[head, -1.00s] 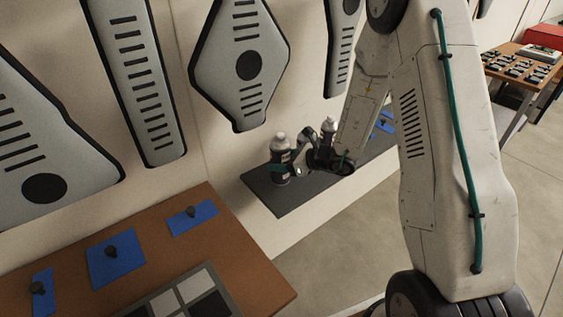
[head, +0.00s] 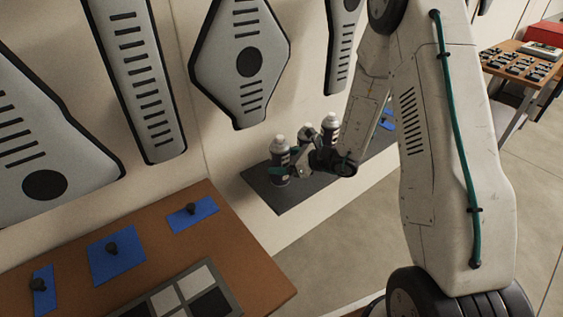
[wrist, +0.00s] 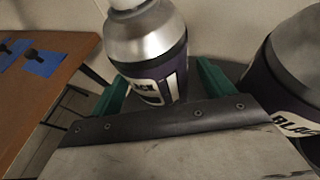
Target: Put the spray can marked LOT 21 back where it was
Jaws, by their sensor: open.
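A spray can (head: 280,158) with a silver top and dark body stands upright on a dark grey shelf (head: 277,197) against the wall. It also shows in the wrist view (wrist: 148,45), between the two green fingers of my gripper (wrist: 165,88). In the head view my gripper (head: 283,163) reaches this can from the right; its jaws are open around it. A second, similar can (head: 330,132) stands farther right, also in the wrist view (wrist: 292,75). Both labels show part of "BLACK"; I cannot read a lot number on either.
A brown table (head: 150,225) at front left carries blue mats (head: 117,258) with dark knobs and a grey tray. A blue mat (head: 386,122) lies right of the cans. A table (head: 520,62) with small dark parts stands at far right. Patterned panels hang above.

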